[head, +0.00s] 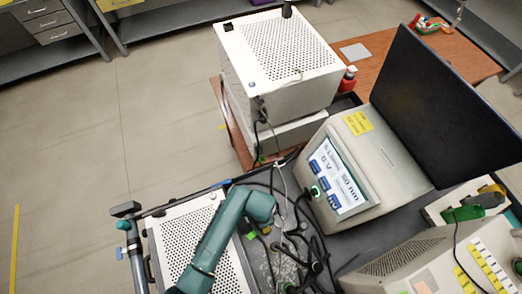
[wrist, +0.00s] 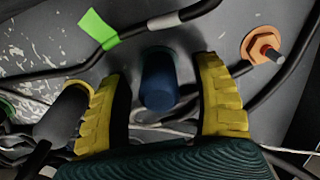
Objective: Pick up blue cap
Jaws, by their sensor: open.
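The blue cap (wrist: 158,82) stands up from a grey surface in the wrist view. It is a dark blue cylinder. My gripper (wrist: 159,68) is open, with one ribbed yellow finger on each side of the cap. Gaps show between the cap and both fingers. The cap's lower part in the picture is close to the dark ribbed body of my gripper. In the head view my teal arm reaches over the cable area, and I cannot make out the cap or the fingers there.
Black cables, one with a green tag (wrist: 99,30), run close around the cap. An orange nut with a bolt (wrist: 264,46) is at the upper right. In the head view, a device with a lit screen (head: 338,175) and a perforated white box (head: 182,240) flank the cables.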

